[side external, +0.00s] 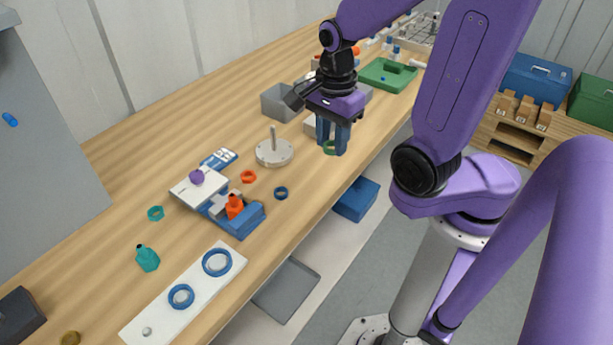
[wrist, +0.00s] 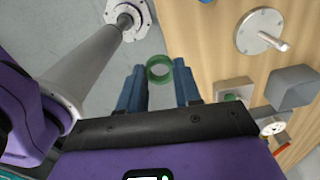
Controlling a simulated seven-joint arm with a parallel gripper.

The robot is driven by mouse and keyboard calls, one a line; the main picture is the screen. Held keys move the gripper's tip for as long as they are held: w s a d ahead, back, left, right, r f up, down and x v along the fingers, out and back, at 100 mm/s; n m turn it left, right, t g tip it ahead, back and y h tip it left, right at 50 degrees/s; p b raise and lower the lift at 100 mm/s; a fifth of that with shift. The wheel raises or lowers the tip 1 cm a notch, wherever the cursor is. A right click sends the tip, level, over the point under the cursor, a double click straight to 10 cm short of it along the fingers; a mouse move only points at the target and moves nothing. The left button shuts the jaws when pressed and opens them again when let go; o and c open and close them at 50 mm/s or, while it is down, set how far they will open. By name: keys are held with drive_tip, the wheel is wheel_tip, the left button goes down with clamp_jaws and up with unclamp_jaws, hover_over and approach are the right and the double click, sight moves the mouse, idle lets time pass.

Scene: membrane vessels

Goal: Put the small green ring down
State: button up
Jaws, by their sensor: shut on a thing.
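The small green ring (side external: 329,149) is between the blue fingertips of my gripper (side external: 333,147), near the front edge of the wooden bench. In the wrist view, the green ring (wrist: 160,69) shows between the two blue fingers of my gripper (wrist: 160,78), which are shut on it. The fingers point down in the side view. Part of the ring is hidden behind a finger there. I cannot tell how far the ring is above the bench top.
A grey disc with an upright peg (side external: 274,153) stands left of my gripper. An orange ring (side external: 248,176), a blue ring (side external: 281,193) and a teal ring (side external: 155,213) lie on the bench. A white board (side external: 200,290) holds two larger blue rings. Grey boxes (side external: 279,102) stand behind.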

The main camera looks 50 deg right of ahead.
drive_tip(key=shift+s+d+f+m, duration=1.1)
drive_tip(key=shift+s+d, duration=1.05)
drive_tip(key=shift+s, duration=0.4)
hover_over(306, 177)
wheel_tip(306, 177, down, 10)
drive_tip(key=shift+f, duration=1.55)
drive_tip(key=shift+f, duration=0.15)
drive_tip(key=o, duration=1)
